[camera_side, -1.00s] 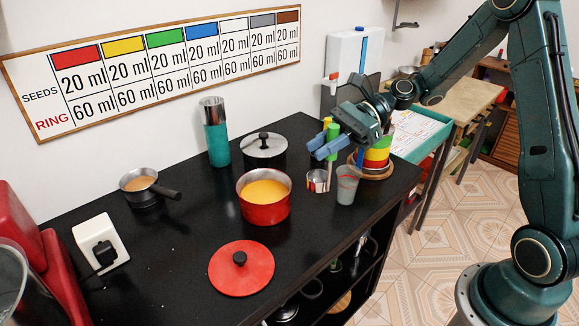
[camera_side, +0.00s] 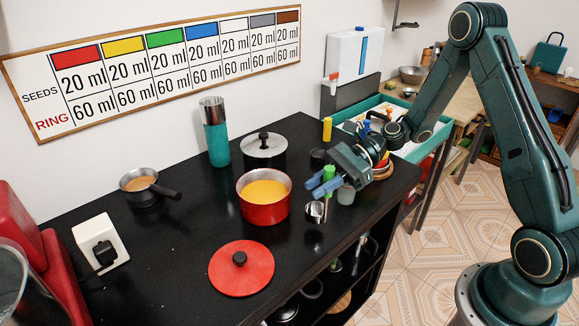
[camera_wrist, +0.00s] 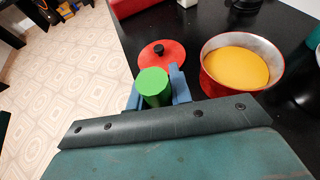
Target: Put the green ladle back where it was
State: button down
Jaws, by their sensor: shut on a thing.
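My gripper (camera_side: 324,186) has blue fingers shut on the handle of the green ladle (camera_side: 329,174). The ladle is upright, with its metal cup (camera_side: 315,211) low over the front part of the black counter. I cannot tell whether the cup touches the counter. In the wrist view the top of the green handle (camera_wrist: 153,82) shows between the fingers, and the cup is hidden. The red pot (camera_side: 264,209) with yellow-orange contents stands just left of my gripper; it also shows in the wrist view (camera_wrist: 214,84).
A grey cup (camera_side: 346,193) stands close by on the right, partly hidden by my gripper. A yellow handle (camera_side: 327,128) stands behind it. The red lid (camera_side: 241,269) lies at front left. The counter's front edge is near. A lidded pot (camera_side: 264,148) stands behind.

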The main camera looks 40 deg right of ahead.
jog(key=shift+f, duration=1.85)
jog(key=c, duration=1.3)
grip_release()
jog(key=shift+o, duration=0.2)
jog(key=shift+r, duration=0.2)
jog(key=v, duration=1.2)
